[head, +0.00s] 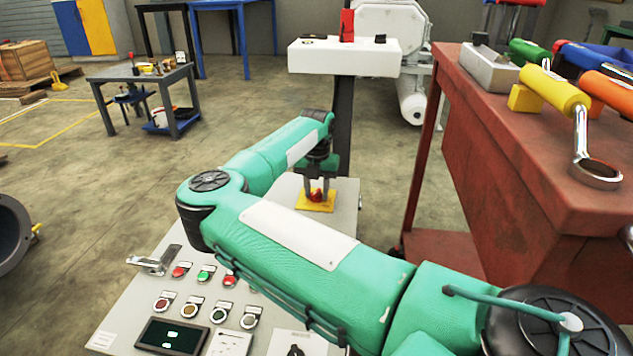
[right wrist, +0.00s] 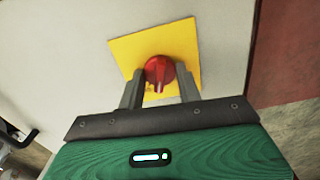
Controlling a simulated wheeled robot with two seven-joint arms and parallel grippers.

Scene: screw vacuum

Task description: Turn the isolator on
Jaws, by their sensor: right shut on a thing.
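The isolator is a red rotary knob (head: 316,195) on a yellow square plate (head: 327,206), at the far end of the grey control panel (head: 135,297). My right gripper (head: 318,192) reaches down over it, with a finger on each side of the knob. In the right wrist view the red knob (right wrist: 159,70) sits between the two fingers of my right gripper (right wrist: 160,88), which is shut on it. The yellow plate (right wrist: 182,38) appears tilted in that view. The knob's ridge points roughly down toward the gripper there. My left gripper is not in view.
The panel holds several buttons (head: 204,273), a metal handle (head: 155,262) and a dark display (head: 172,337). A red workbench (head: 480,150) with coloured-handled tools stands close on the right. A white box on a post (head: 345,57) stands behind the panel.

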